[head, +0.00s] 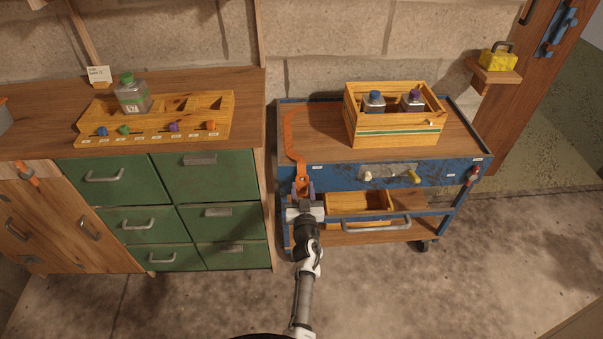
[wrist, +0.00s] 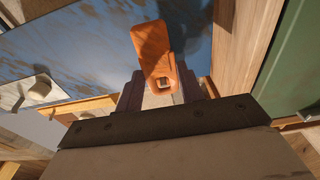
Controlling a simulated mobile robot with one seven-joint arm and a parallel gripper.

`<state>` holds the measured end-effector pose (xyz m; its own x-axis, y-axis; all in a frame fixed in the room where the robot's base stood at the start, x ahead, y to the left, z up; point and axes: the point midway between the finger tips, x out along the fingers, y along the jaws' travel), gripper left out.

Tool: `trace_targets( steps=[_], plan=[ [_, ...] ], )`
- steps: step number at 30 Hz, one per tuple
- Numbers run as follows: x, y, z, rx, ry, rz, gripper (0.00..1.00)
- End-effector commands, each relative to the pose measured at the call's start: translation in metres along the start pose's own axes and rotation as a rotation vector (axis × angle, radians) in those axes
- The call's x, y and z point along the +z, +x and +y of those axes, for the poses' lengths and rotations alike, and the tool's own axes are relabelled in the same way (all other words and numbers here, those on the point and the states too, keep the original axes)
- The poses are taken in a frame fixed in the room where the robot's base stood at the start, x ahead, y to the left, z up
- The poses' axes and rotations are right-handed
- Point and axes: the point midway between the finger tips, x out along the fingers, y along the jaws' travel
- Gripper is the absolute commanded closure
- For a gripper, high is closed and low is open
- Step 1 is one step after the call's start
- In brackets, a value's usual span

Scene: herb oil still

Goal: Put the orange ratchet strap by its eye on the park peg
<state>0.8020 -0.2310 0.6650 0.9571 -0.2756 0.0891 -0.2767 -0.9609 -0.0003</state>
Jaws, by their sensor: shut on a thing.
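The orange ratchet strap (head: 290,140) runs over the left end of the blue cart's top and down past its front edge. My gripper (head: 303,190) is at the cart's front left corner, shut on the strap's lower end. In the wrist view, an orange end piece with a small square hole (wrist: 155,55) sits between the two dark fingers of my gripper (wrist: 160,92). A pale knob (head: 368,176) stands out from a metal plate on the cart's front, right of my gripper. It also shows in the wrist view (wrist: 40,88). I cannot tell whether this is the park peg.
The blue cart (head: 455,172) carries a wooden crate (head: 395,133) with bottles. A yellow handle (head: 414,176) and a lower bar (head: 375,226) are on its front. A green-drawered cabinet (head: 205,180) stands close at left. The floor (head: 400,295) in front is clear.

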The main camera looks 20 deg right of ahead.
Motion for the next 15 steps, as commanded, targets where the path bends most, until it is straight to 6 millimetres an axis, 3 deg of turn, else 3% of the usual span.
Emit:
trace_targets(
  steps=[15],
  plan=[
    [0.0013,0.0081,-0.0001,0.000,-0.001,0.000,0.85]
  ],
)
